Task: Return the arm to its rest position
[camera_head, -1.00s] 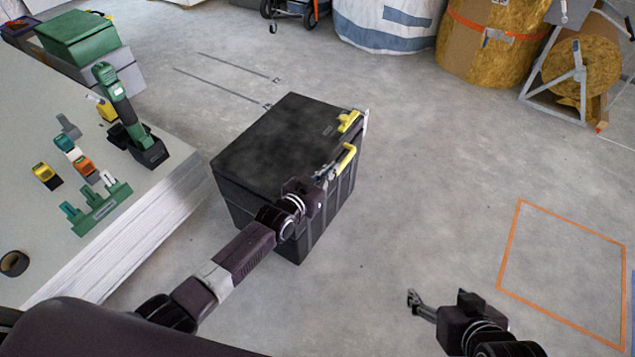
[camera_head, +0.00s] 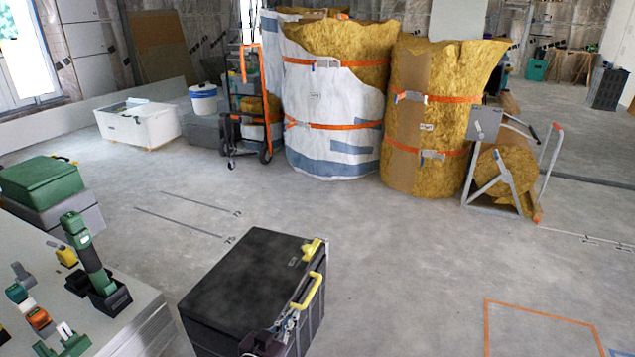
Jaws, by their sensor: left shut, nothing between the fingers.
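My left gripper (camera_head: 289,322) shows at the bottom, in front of the yellow-handled side of a black lidded box (camera_head: 250,278) on the floor. It is shut with nothing between its fingers. Its fingertips are near the yellow handle (camera_head: 312,291); I cannot tell whether they touch it. Most of my left arm is below the picture edge. My right gripper is not in view.
A panel stack (camera_head: 150,325) with tools, including a green and black tool (camera_head: 88,255), stands at the left. Wrapped insulation rolls (camera_head: 335,100), a cart (camera_head: 250,110) and a metal frame (camera_head: 500,185) stand behind. An orange floor outline (camera_head: 540,314) is at right; the middle floor is clear.

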